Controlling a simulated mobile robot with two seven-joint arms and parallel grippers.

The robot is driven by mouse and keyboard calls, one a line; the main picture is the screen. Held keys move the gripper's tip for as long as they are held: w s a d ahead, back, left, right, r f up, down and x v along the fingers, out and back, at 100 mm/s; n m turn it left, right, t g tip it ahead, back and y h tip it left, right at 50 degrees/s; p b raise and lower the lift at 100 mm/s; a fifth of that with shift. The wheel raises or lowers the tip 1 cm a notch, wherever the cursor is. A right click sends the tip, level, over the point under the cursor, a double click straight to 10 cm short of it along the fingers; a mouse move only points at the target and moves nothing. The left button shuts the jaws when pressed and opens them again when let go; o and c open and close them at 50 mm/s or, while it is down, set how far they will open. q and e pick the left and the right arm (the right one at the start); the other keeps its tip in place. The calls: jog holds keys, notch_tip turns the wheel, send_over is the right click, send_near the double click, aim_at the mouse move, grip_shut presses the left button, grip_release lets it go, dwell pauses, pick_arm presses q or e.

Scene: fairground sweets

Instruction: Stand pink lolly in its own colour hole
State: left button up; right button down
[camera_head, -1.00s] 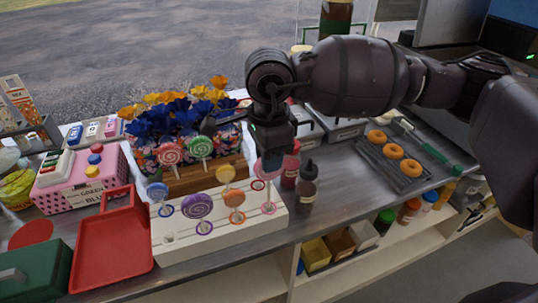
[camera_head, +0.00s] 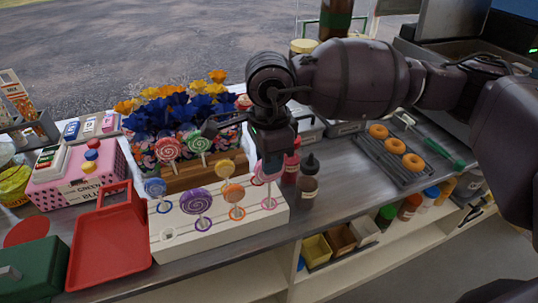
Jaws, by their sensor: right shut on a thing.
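My right gripper (camera_head: 273,158) points down over the right end of the white lolly stand (camera_head: 180,244). It is shut on the pink lolly (camera_head: 270,178), whose head is largely hidden by the fingers. Its stick hangs down towards a pink-ringed hole (camera_head: 269,204) at the stand's right end; I cannot tell whether the tip is in the hole. A blue lolly (camera_head: 155,187), a purple lolly (camera_head: 197,201), an orange lolly (camera_head: 233,193) and a yellow-orange lolly (camera_head: 224,169) stand upright in the stand. My left gripper is not in view.
Behind the stand, a pink-red swirl lolly (camera_head: 167,148) and a green one (camera_head: 199,146) stand before blue and orange flowers (camera_head: 180,108). A red tray (camera_head: 108,250) lies left. A dark-capped bottle (camera_head: 308,180) stands close right of the gripper. Doughnuts (camera_head: 395,146) lie further right.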

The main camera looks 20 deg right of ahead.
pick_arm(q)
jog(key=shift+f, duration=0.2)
pick_arm(e)
jog(key=shift+f, duration=0.3)
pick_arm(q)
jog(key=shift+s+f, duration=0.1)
pick_arm(e)
jog(key=shift+f, duration=0.1)
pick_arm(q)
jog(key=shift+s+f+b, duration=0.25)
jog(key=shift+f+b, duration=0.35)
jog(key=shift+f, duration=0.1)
pick_arm(e)
jog(key=shift+f, duration=1.05)
jog(key=shift+c, duration=2.1)
grip_release()
pick_arm(q)
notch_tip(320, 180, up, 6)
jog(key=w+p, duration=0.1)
jog(key=p, duration=0.3)
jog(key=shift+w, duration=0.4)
pick_arm(e)
jog(key=shift+r, duration=4.55)
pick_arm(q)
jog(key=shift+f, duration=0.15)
